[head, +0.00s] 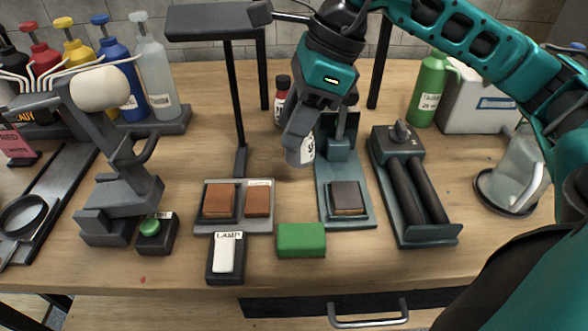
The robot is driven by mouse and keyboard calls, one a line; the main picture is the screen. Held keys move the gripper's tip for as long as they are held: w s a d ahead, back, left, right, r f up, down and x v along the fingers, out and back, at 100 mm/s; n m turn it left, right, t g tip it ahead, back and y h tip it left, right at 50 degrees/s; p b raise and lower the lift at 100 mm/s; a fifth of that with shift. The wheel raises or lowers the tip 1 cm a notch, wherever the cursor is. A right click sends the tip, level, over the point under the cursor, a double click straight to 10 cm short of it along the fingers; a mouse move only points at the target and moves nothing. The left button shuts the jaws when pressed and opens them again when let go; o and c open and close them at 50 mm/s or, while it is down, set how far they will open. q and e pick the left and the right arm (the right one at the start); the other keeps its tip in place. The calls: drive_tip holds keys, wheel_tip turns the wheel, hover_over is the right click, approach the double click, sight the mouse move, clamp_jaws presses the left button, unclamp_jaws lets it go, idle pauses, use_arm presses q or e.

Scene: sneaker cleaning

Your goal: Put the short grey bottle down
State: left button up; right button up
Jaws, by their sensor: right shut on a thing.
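The short grey bottle (300,153) is pale with dark lettering and hangs below my right gripper (303,137), which is shut on it. The gripper's dark fingers cover its upper part. The bottle is over the wooden table, left of the teal stand (337,150) and behind the tray with brown blocks (259,184). I cannot tell whether its base touches the wood. My left gripper is not in view.
A dark lamp post (235,110) is to the left. A green sponge (301,240) and a roller unit (414,190) are nearby. Bare wood (275,158) shows around the held bottle.

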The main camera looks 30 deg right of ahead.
sight(294, 164)
wheel_tip(294, 164, down, 3)
drive_tip(key=shift+f, duration=0.7)
drive_tip(key=shift+f+b, duration=0.6)
drive_tip(key=shift+f, duration=1.35)
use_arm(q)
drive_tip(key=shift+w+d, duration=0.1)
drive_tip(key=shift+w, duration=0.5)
use_arm(e)
drive_tip(key=shift+f, duration=0.2)
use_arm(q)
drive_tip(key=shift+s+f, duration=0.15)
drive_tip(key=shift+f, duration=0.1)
use_arm(e)
drive_tip(key=o, duration=1.1)
drive_tip(key=shift+r, duration=0.1)
